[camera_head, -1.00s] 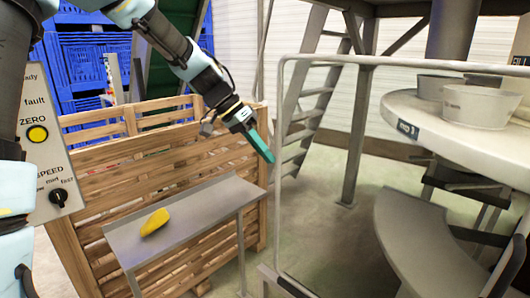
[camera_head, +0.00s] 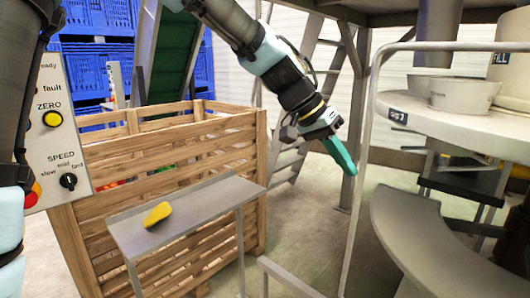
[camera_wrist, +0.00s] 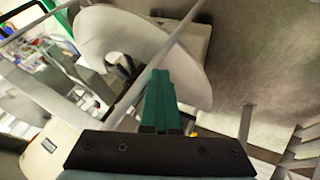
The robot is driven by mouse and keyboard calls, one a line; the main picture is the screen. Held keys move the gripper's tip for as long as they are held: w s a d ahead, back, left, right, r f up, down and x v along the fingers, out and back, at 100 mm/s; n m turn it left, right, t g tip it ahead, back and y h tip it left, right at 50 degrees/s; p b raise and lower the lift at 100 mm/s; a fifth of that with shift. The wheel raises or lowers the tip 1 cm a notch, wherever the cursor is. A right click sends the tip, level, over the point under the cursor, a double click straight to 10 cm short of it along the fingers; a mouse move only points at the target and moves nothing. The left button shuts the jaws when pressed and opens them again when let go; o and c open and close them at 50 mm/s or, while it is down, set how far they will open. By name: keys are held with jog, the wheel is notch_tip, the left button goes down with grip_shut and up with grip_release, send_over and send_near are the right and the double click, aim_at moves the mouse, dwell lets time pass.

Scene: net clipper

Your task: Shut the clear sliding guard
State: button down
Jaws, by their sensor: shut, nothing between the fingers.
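The clear guard is a see-through panel in a grey tube frame (camera_head: 371,95), at the right of the head view in front of the round machine table. Its upright left edge runs down to the floor rail (camera_head: 290,277). My gripper (camera_head: 350,170) has teal fingers, is shut and empty, and points down and right at the left side of that upright. The fingertips are at or very near the tube; I cannot tell if they touch. In the wrist view the fingers (camera_wrist: 160,88) overlap a slanting grey tube (camera_wrist: 187,25).
A round white table (camera_head: 465,128) with pale bowls (camera_head: 465,94) stands behind the guard. A grey bench (camera_head: 215,205) with a yellow object (camera_head: 158,214) and a wooden crate (camera_head: 170,165) are at left. A control panel (camera_head: 60,130) is at far left.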

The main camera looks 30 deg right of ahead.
aim_at(468, 204)
jog(key=s+d, duration=0.1)
jog(key=s, duration=0.5)
jog(key=s+d, duration=0.2)
jog(key=s, duration=0.5)
jog(key=s+d+b, duration=0.1)
jog(key=s+d, duration=0.1)
jog(key=s, duration=0.4)
jog(key=shift+s, duration=0.4)
jog(key=shift+s+r, duration=0.1)
